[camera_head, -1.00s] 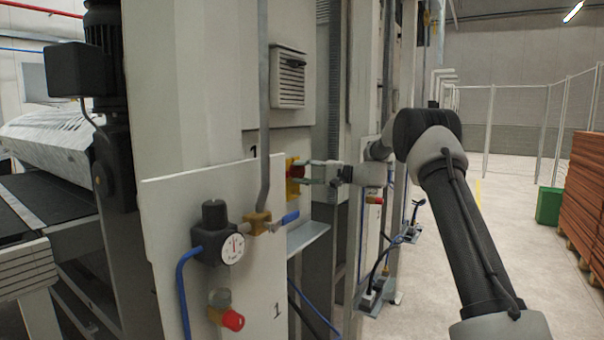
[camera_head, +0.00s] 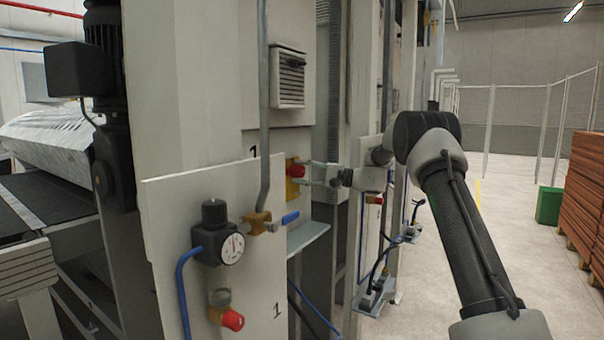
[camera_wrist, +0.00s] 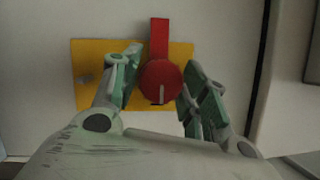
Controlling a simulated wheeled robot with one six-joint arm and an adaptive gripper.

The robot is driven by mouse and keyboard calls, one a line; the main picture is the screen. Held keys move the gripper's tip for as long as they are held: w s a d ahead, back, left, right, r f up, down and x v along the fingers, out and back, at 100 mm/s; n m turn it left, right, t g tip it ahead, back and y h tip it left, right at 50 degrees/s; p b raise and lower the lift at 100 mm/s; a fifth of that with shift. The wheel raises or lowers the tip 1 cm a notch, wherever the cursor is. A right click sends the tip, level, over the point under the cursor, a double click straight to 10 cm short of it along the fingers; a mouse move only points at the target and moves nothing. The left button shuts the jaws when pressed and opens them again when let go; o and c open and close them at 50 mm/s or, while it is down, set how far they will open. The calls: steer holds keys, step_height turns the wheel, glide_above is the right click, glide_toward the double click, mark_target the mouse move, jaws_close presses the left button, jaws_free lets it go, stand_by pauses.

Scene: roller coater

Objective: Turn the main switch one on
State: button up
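The main switch is a round red knob (camera_wrist: 160,84) with a red bar (camera_wrist: 159,38) standing straight up from it in the wrist view. A pale mark on the knob runs vertically. The knob sits on a yellow plate (camera_wrist: 180,55) on the white machine wall. In the head view the knob (camera_head: 297,170) shows left of my gripper (camera_head: 312,172), beside the number 1. My gripper (camera_wrist: 162,62) is open, with one finger left and one right of the knob. The left finger is very close to the knob; I cannot tell whether it touches. A small gap shows on the right.
A panel (camera_head: 165,215) with a pressure gauge (camera_head: 232,248), a blue-handled valve (camera_head: 290,217) and a red-capped fitting (camera_head: 232,320) stands in front at left. A small shelf (camera_head: 306,236) juts out below the switch. The floor (camera_head: 420,300) at right is mostly clear.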

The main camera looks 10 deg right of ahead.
steer(key=shift+o, duration=0.9)
steer(key=v, duration=1.2)
